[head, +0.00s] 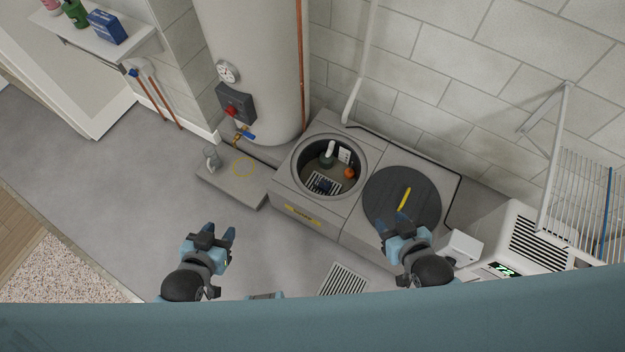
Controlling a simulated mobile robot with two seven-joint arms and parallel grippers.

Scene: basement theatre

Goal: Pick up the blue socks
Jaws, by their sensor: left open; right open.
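I cannot clearly make out the blue socks. A small dark blue item (323,186) lies on a pale grate inside the round open pit (296,181); it may be the socks, but it is too small to tell. My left gripper (219,232) is open and empty above the floor, to the left of and nearer than the pit. My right gripper (394,222) is open and empty over the near edge of the dark round lid (385,190), right of the pit.
A yellow bar (404,198) lies on the lid. A tall tank (255,60) stands behind. A white appliance (520,245) and wire rack (590,195) are at right. Floor at left is clear.

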